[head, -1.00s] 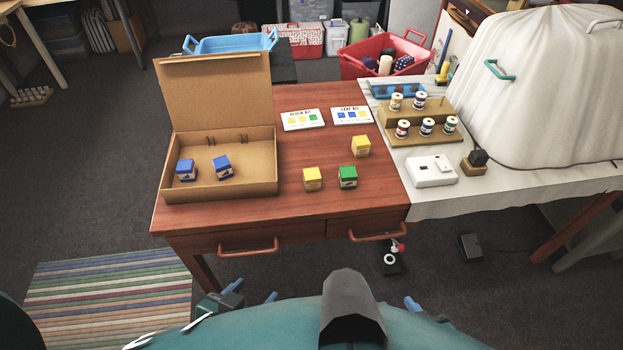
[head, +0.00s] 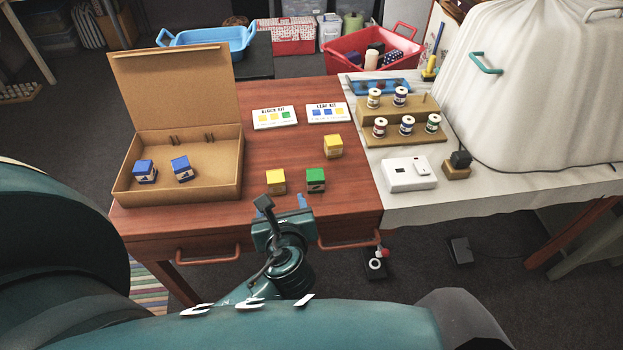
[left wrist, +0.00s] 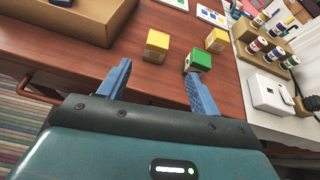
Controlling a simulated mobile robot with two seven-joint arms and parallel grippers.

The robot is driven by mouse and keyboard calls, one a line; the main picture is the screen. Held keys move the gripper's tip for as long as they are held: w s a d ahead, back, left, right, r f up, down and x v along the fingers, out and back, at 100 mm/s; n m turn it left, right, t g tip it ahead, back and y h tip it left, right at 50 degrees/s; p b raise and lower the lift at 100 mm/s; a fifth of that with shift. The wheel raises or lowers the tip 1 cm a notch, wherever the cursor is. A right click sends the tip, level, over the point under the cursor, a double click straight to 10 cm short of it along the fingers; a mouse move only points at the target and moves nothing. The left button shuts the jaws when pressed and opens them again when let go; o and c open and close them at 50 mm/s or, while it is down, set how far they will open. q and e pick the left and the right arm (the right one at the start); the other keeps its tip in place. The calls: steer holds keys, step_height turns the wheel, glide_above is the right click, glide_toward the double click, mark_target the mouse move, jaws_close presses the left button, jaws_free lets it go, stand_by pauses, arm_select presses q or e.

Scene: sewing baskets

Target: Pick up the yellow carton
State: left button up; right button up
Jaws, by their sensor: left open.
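Two yellow cartons stand on the red-brown table. The nearer yellow carton (head: 276,181) is left of a green carton (head: 316,180), and the other yellow carton (head: 333,147) is farther back. In the left wrist view the nearer yellow carton (left wrist: 157,46), the farther one (left wrist: 217,40) and the green carton (left wrist: 198,60) all lie beyond the fingers. My left gripper (head: 283,204) is at the table's front edge, just short of the nearer yellow carton. Its blue fingers are spread and empty in the left wrist view (left wrist: 158,85). My right gripper is not in view.
An open cardboard box (head: 190,195) with two blue cartons (head: 163,170) stands on the left. Two kit cards (head: 275,118) lie behind the cartons. A spool rack (head: 405,135) and a white device (head: 409,175) stand on the right. Bare tabletop surrounds the cartons.

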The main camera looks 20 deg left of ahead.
mark_target(276, 178)
arm_select(q)
steer(key=shift+m+y, duration=0.3)
steer(key=shift+m, duration=0.1)
steer(key=x, duration=0.8)
steer(key=shift+w+r+b, duration=0.25)
steer(key=shift+r+b, duration=0.1)
steer(key=x, duration=0.5)
steer(key=shift+s+a+f+b, duration=0.1)
steer(key=shift+a+f+b, duration=0.1)
steer(key=shift+b, duration=0.15)
steer(key=c, duration=1.1)
